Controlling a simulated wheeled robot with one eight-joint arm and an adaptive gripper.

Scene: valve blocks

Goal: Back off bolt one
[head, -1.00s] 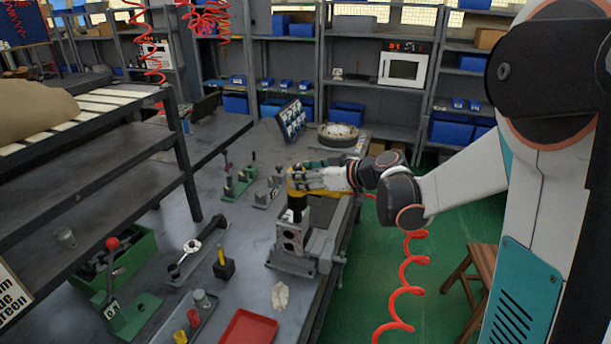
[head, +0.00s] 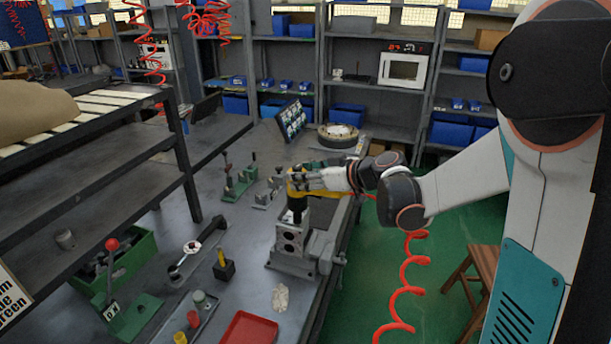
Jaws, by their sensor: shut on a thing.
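A grey metal valve block (head: 291,240) is held in a grey vise (head: 318,252) near the right edge of the workbench. A yellow and black power tool (head: 298,189) stands upright over the block, its dark lower end at the block's top. My gripper (head: 304,179) is shut on the tool's yellow body from the right. The bolts on the block's top are too small or hidden under the tool, so I cannot tell which bolt the tool's end meets.
Green toggle fixtures (head: 238,181) stand behind. A dark shelf rack (head: 95,165) rises at left. A red coiled hose (head: 408,280) hangs at right.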

